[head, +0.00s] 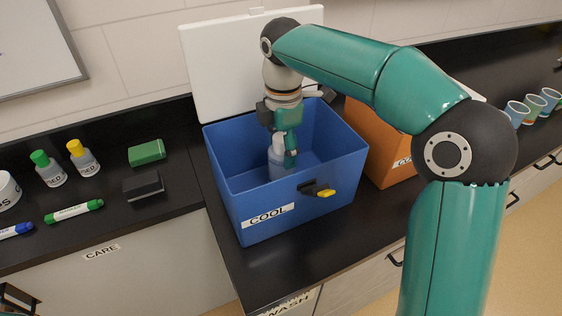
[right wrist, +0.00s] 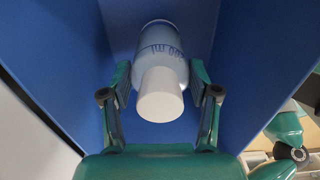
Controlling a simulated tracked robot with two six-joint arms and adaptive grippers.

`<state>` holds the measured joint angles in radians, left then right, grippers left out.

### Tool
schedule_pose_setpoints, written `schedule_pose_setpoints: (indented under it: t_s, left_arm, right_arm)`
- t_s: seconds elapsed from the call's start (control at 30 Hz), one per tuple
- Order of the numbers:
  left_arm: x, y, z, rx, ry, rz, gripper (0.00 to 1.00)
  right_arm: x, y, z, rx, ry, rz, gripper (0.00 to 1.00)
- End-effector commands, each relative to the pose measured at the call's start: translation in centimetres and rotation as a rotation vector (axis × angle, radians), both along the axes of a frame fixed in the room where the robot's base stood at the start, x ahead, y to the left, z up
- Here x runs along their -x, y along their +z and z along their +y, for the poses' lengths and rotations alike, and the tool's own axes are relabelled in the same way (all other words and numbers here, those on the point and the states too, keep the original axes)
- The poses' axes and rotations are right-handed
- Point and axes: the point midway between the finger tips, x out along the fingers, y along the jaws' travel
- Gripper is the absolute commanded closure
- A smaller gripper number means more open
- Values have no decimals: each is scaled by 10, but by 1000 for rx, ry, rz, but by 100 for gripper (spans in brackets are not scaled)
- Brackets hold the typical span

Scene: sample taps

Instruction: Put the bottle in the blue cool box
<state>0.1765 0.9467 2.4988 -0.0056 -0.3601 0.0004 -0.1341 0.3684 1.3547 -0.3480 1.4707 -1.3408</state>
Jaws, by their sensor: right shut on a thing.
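The blue cool box (head: 330,205), labelled COOL, stands on the dark counter with its white lid (head: 225,80) raised at the back. My right gripper (head: 284,152) reaches down into the box from above. It is shut on the bottle (head: 276,165), which is pale and mostly hidden behind the fingers. In the right wrist view the bottle (right wrist: 160,45) shows its white cap (right wrist: 160,98) between the two fingers, with blue walls around. I cannot tell whether the bottle touches the box floor. A small dark part in the head view's lower left corner may be my left gripper (head: 18,299).
An orange box (head: 378,145) stands right of the cool box, with several cups (head: 533,105) beyond. On the left counter are two bottles with green (head: 48,168) and yellow (head: 82,158) caps, a green block (head: 147,152), a dark block (head: 143,186) and markers (head: 74,211).

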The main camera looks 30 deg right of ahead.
Motion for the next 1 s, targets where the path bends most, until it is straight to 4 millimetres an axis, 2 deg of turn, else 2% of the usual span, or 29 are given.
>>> schedule_pose_setpoints:
  t_s: [0.23, 0.6, 0.63, 0.77, 1.0]
  left_arm:
    - [0, -5, 0, 0, 0, 0, 33]
    - [0, -6, 0, 0, 0, 0, 33]
    - [0, -6, 0, 0, 0, 0, 33]
    - [0, -5, 0, 0, 0, 0, 33]
    - [0, -5, 0, 0, 0, 0, 33]
  right_arm:
    - [1, -32, -1, 1, 0, 4, 100]
    - [0, -36, 0, 0, 0, 1, 100]
    - [1, -37, 0, 0, 0, 2, 38]
    - [0, -36, 0, 0, 0, 2, 16]
    - [0, -36, 0, 0, 0, 2, 14]
